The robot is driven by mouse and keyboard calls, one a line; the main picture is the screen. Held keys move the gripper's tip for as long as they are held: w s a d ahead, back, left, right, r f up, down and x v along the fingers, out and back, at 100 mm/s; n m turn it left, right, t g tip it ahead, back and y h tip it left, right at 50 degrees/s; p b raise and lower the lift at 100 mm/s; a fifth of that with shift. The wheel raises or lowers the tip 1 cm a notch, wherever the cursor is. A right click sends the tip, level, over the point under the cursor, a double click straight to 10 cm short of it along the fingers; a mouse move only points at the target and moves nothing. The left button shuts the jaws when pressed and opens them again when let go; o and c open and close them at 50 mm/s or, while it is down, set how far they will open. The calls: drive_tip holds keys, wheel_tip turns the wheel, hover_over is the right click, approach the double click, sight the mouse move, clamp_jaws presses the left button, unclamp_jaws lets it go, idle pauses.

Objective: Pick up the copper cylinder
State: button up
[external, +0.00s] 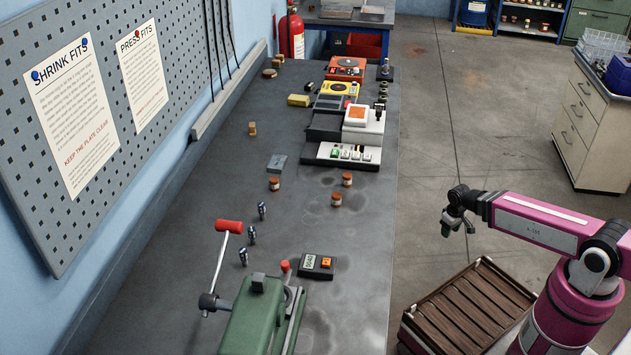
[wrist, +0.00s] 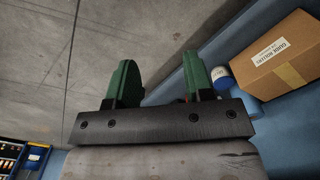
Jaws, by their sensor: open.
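Three small copper-brown cylinders stand upright on the grey bench (external: 225,150) in the external view: one at the left (external: 274,184), one at the upper right (external: 347,179) and one at the lower right (external: 336,199). Each has a paler band, and they are too small to tell which is solid copper. My gripper (external: 458,225) is out past the bench's right edge, over the floor, well right of the cylinders. In the wrist view my gripper (wrist: 158,65) has its green-padded fingers spread apart with nothing between them.
A green press (external: 262,315) with a red-handled lever stands at the bench's near end. Several dark metal pins (external: 252,235) stand near it. A white machine (external: 348,152) and other devices fill the far end. A slatted wooden crate (external: 470,305) sits below my arm.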

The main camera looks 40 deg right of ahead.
drive_tip(key=shift+o, duration=1.3)
